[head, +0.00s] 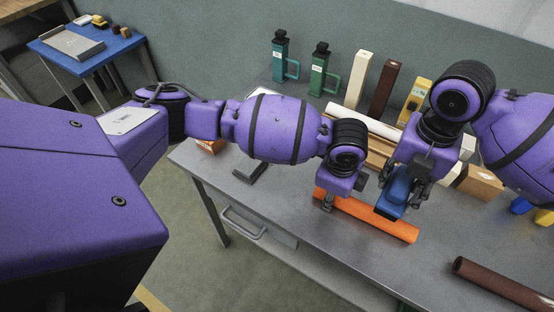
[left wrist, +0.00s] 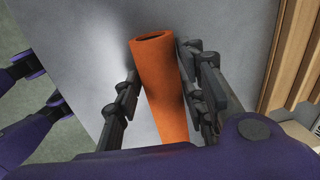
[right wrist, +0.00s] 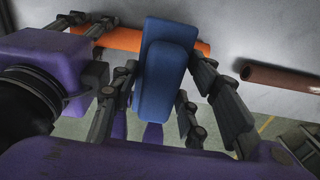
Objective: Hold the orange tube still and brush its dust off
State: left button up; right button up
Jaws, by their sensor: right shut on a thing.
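The orange tube (head: 395,228) lies on the grey table near its front edge; it also shows in the left wrist view (left wrist: 160,75). My left gripper (head: 328,203) is at the tube's left part, with one finger on each side and a small gap visible at one side. My right gripper (head: 404,184) is shut on a blue brush (head: 393,198), which also shows in the right wrist view (right wrist: 165,65). The brush is over the tube's right half. Its bristles are hidden, so I cannot tell whether it touches the tube. Dust is not clearly distinguishable.
A brown tube (head: 500,283) lies at the table's right front. Teal (head: 281,58) and green (head: 319,70) bottle-like items, a cream block (head: 358,78) and a brown block (head: 384,88) stand at the back. A dark flat object (head: 250,172) lies at the left.

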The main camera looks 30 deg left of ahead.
pick_arm(q)
jog(key=shift+o, duration=1.2)
jog(key=shift+r, duration=0.1)
notch_tip(320, 180, up, 12)
jog(key=s, duration=0.1)
jog(key=shift+s, duration=0.25)
